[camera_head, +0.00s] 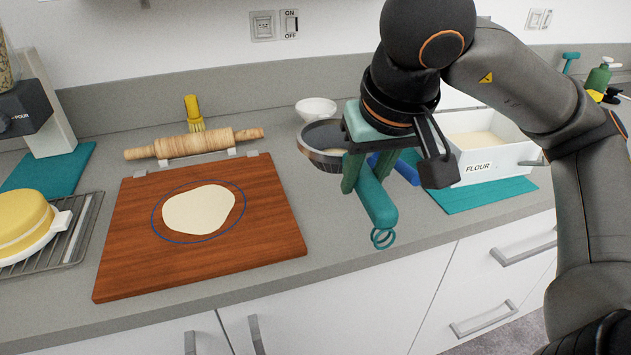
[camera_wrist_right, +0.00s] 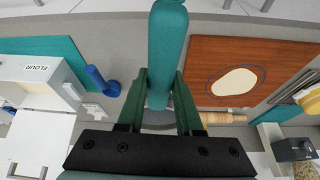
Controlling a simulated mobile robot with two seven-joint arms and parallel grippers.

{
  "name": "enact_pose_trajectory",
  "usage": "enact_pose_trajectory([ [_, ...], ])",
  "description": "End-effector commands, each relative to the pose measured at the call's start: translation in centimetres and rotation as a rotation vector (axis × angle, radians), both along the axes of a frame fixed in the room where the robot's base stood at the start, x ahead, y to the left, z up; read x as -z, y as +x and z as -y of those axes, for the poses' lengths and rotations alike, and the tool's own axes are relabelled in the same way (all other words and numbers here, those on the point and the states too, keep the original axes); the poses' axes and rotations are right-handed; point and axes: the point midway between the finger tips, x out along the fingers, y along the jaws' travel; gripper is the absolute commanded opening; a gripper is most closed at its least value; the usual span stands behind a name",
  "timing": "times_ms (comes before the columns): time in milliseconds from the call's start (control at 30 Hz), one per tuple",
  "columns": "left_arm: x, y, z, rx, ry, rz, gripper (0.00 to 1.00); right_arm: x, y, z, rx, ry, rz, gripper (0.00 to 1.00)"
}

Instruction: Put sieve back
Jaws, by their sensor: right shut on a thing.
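The sieve has a round grey metal bowl (camera_head: 322,150) and a teal handle (camera_head: 376,203) with a ring at its end. My right gripper (camera_head: 358,178) is shut on the handle, over the counter between the wooden board and the flour box. In the right wrist view the teal handle (camera_wrist_right: 166,50) lies between the two green fingers of my right gripper (camera_wrist_right: 160,95). The bowl is mostly hidden behind the fingers there. I cannot tell whether the bowl touches the counter. My left gripper is not in view.
The wooden board (camera_head: 150,265) with flat dough (camera_head: 198,209) is left of the sieve; a rolling pin (camera_head: 190,144) lies behind it. A white bowl (camera_head: 316,106) is behind the sieve. The flour box (camera_head: 495,165) stands right on a teal mat (camera_head: 480,200). A blue object (camera_wrist_right: 103,82) is beside the gripper.

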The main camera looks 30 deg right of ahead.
Motion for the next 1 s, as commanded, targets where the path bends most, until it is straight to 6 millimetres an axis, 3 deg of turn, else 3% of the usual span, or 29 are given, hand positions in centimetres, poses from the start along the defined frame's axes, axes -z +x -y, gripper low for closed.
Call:
enact_pose_trajectory([
  [267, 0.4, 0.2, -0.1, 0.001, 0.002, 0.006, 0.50, 0.7, 1.1, 0.2, 0.001, 0.002, -0.001, 0.00],
  [633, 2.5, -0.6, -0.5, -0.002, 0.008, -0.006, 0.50, 4.8, 9.4, 2.3, 0.004, 0.002, -0.006, 0.00],
  [800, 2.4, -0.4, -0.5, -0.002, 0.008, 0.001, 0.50, 7.7, 11.7, 2.8, 0.003, 0.000, -0.003, 0.00],
  [1000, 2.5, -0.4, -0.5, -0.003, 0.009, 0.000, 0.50, 9.0, 12.9, 3.1, 0.001, 0.001, -0.001, 0.00],
])
